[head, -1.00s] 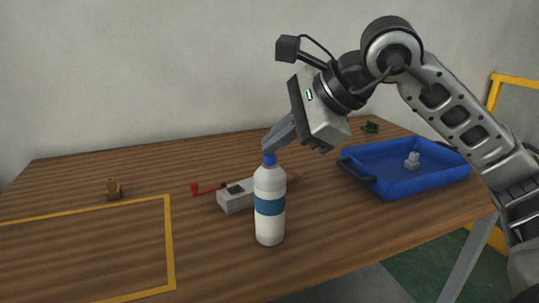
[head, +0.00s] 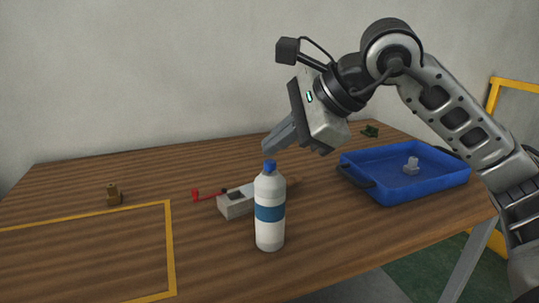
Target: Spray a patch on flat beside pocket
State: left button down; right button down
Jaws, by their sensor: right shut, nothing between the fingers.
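A white bottle (head: 270,190) with a blue cap and blue band stands upright on the table. Behind it lies a grey block (head: 233,208) with a dark square pocket (head: 236,196) in its top; the bottle hides part of the block's right side. My right gripper (head: 270,146) is shut and empty, pointing down and left. Its fingertips are just above the bottle's cap in the picture; their depth relative to it is hard to tell. My left gripper is not in view.
A red-handled tool (head: 207,195) lies left of the block. A small brown part (head: 113,194) sits at the left, behind a yellow taped outline (head: 170,245). A green item (head: 369,131) is at the back.

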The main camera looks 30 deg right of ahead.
aim_at(277, 174)
jog(key=shift+r, duration=0.15)
notch_tip(277, 174, up, 6)
jog(key=p, duration=0.5)
jog(key=shift+f, duration=0.2)
dwell(0.6)
